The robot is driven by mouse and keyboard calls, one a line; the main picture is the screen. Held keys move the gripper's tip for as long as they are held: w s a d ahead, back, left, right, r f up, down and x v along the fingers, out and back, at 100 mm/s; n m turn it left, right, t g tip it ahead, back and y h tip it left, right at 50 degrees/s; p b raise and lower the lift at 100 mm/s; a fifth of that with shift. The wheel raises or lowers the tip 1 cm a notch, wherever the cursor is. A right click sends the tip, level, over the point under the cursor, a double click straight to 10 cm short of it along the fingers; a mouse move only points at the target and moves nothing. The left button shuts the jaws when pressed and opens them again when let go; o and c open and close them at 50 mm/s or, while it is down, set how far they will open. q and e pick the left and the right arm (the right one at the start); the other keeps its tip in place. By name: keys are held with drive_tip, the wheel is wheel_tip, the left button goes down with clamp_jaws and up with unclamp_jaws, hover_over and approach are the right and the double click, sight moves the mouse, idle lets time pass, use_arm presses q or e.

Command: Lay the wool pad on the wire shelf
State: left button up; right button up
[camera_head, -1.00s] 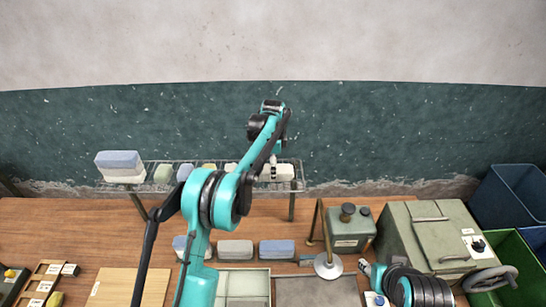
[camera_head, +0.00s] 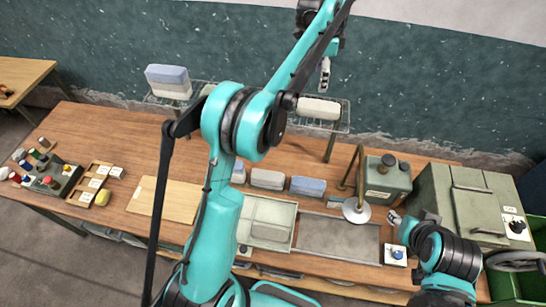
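A cream-white pad (camera_head: 318,108), which looks like the wool pad, lies flat on the right end of the wire shelf (camera_head: 343,122). My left gripper (camera_head: 325,74) is above the pad and apart from it, with nothing seen in it. Its fingers point down and look close together, but their opening is unclear. My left arm hides the middle of the shelf. My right gripper (camera_head: 394,217) is low over the right of the bench, small in view, and its opening cannot be made out.
A blue-and-white pad stack (camera_head: 168,82) stands on the shelf's left end. A grey-white pad (camera_head: 267,179) and a blue pad (camera_head: 308,186) lie on the bench (camera_head: 120,150). A lamp-like stand (camera_head: 356,210) and green box (camera_head: 388,178) stand right of them.

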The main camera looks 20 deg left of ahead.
use_arm(q)
drive_tip(key=s+a+r+n+t, duration=0.15)
drive_tip(key=s+n, duration=0.25)
drive_tip(key=s, duration=0.5)
drive_tip(key=s+a+r+n+t, duration=0.1)
drive_tip(key=s+r+n+t, duration=0.15)
drive_tip(key=s, duration=0.65)
drive_tip(key=s+f+n+t, duration=0.1)
drive_tip(key=s+f+n, duration=0.2)
drive_tip(key=s+f, duration=0.2)
drive_tip(key=s+f+n+t, duration=0.1)
drive_tip(key=s+f+n, duration=0.3)
drive_tip(key=s, duration=0.8)
drive_tip(key=shift+a+f, duration=0.4)
drive_tip(key=shift+f, duration=0.55)
wheel_tip(320, 180, down, 35)
drive_tip(key=b, duration=3.4)
drive_tip(key=shift+r+b, duration=0.15)
drive_tip(key=shift+b, duration=0.2)
